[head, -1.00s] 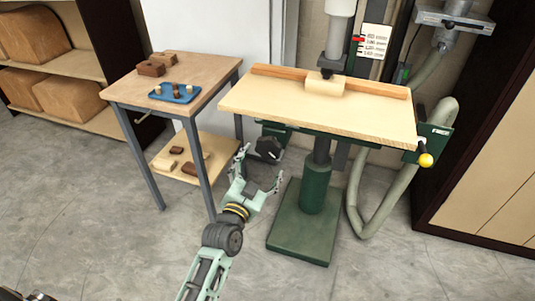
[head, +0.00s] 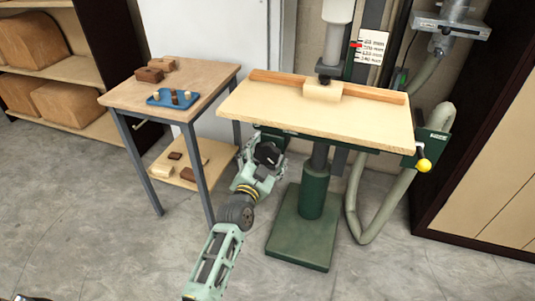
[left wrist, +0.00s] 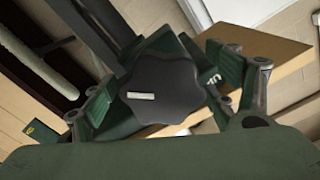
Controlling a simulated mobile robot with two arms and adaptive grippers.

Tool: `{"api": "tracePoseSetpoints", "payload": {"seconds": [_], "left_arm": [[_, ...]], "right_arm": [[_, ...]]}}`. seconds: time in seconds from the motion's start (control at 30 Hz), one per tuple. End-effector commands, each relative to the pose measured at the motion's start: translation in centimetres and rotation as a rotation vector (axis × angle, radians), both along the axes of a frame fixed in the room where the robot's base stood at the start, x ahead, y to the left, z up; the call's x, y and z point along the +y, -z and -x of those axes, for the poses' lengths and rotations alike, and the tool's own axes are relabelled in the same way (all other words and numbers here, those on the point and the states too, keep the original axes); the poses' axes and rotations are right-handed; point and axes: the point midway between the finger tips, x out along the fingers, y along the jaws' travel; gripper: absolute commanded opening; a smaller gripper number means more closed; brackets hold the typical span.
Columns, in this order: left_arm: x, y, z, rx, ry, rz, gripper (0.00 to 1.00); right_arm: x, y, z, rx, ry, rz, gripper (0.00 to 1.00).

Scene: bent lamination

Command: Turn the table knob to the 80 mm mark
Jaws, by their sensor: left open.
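The black lobed table knob (head: 267,154) sits under the left end of the drill press table (head: 330,117). In the left wrist view the knob (left wrist: 163,88) faces the camera, with a white pointer line on its left part. My left gripper (head: 262,163) is open, with its fingers on either side of the knob; I cannot tell whether they touch it. The left gripper's fingers (left wrist: 165,95) also flank the knob in the left wrist view. A scale card with mm marks (head: 371,48) and a red pointer (head: 356,45) stand behind the column.
A side table (head: 195,95) with a blue tray (head: 172,98) and wooden blocks stands to the left. A green base (head: 302,228) carries the press column. A grey hose (head: 368,205) and a yellow ball handle (head: 424,165) are at the right.

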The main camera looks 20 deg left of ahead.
Motion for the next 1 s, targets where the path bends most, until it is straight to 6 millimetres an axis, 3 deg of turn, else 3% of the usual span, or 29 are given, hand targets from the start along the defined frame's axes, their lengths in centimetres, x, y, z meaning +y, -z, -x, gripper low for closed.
{"api": "tracePoseSetpoints", "payload": {"seconds": [0.5,1.0], "left_arm": [[0.0,0.0,0.0,0.0,0.001,0.0,0.37],[-0.2,0.1,0.0,0.009,0.001,0.186,0.36]], "right_arm": [[-0.4,0.0,0.0,0.0,-0.002,0.005,0.0],[-0.6,-1.2,0.0,-0.001,-0.001,0.007,0.0]]}}
